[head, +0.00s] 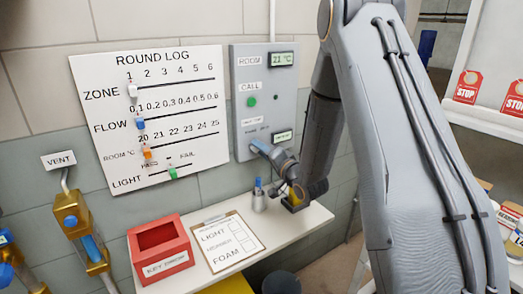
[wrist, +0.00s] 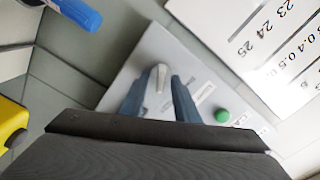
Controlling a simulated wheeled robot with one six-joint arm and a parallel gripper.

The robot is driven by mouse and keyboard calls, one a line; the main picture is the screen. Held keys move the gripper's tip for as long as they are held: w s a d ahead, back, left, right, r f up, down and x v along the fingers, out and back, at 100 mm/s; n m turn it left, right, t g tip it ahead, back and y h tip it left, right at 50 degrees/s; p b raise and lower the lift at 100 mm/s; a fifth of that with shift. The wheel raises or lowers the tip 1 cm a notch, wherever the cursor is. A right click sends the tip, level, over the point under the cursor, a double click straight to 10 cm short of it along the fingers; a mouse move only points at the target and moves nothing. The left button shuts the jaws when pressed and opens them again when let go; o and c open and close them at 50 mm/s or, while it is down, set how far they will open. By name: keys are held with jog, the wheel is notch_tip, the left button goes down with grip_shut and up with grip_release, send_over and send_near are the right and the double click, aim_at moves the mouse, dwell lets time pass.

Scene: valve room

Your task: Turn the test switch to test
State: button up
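The test switch (wrist: 158,82) shows in the wrist view as a pale grey lever handle on the grey wall panel (wrist: 188,62). My gripper (wrist: 162,78) has its blue-grey fingers on either side of this handle, with what looks like a narrow gap; firm contact cannot be made out. In the head view my gripper (head: 260,147) reaches the lower left of the panel (head: 238,100) and hides the switch. The labels around the switch are too blurred to read, so its setting cannot be told.
The panel has a green call button (head: 251,102) and a room display (head: 283,59). The round log board (head: 190,62) with sliders hangs to its left. Below, a shelf (head: 310,222) holds a red box (head: 160,248), a clipboard (head: 228,240) and a small pen cup (head: 259,202).

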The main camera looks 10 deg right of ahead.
jog(key=b+v, duration=0.2)
jog(key=v, duration=0.5)
jog(key=shift+s, duration=0.35)
jog(key=shift+d, duration=0.1)
jog(key=s+f+n+g+h, duration=0.5)
jog(key=s+f+g, duration=0.2)
jog(key=s+g, duration=0.1)
jog(key=s+a+n+g, duration=0.1)
jog(key=s+g, duration=0.3)
jog(key=s, duration=0.6)
jog(key=s+a+n+g, duration=0.2)
jog(key=s+g, duration=0.2)
jog(key=s, duration=0.6)
jog(key=shift+n+h, duration=0.3)
